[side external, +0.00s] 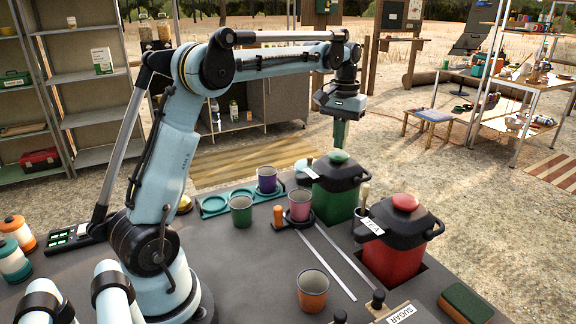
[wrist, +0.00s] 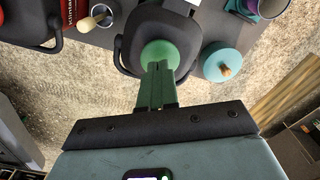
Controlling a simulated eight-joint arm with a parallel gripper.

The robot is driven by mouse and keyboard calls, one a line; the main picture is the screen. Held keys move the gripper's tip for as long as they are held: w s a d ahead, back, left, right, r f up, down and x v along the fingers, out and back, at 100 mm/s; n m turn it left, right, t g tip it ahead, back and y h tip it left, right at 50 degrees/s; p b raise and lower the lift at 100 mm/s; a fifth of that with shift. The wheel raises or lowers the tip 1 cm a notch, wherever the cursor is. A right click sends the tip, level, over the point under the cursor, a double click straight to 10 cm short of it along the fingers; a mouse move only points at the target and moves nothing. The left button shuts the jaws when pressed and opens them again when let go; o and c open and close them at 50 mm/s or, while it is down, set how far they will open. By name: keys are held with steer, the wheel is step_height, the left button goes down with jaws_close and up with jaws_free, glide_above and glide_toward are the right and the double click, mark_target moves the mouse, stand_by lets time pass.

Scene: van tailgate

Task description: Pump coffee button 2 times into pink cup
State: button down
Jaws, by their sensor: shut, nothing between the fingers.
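A green dispenser (side external: 338,195) with a black lid and a green round button (side external: 338,157) stands on the counter. Its small white label is too small to read. The pink cup (side external: 300,208) stands upright on a dark round holder beside the dispenser's front. My gripper (side external: 339,147) is shut and empty, pointing down just above the green button. In the wrist view its fingertips (wrist: 158,68) overlap the green button (wrist: 160,52); I cannot tell whether they touch it. A red dispenser (side external: 392,262) with a red button (side external: 405,202) stands to the right.
A purple cup (side external: 267,182) sits in a teal holder (side external: 213,206), with a green cup (side external: 241,213) near it. An orange cup (side external: 312,296) stands nearer the front. A teal lidded jar (wrist: 222,62) is close beside the green dispenser. A sponge (side external: 466,303) lies at front right.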

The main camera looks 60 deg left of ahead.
mark_target(339, 154)
steer(key=shift+f, duration=0.25)
steer(key=shift+f, duration=1.35)
steer(key=shift+r, duration=1.6)
steer(key=shift+f, duration=0.1)
steer(key=shift+f, duration=1.5)
steer(key=shift+r, duration=1.6)
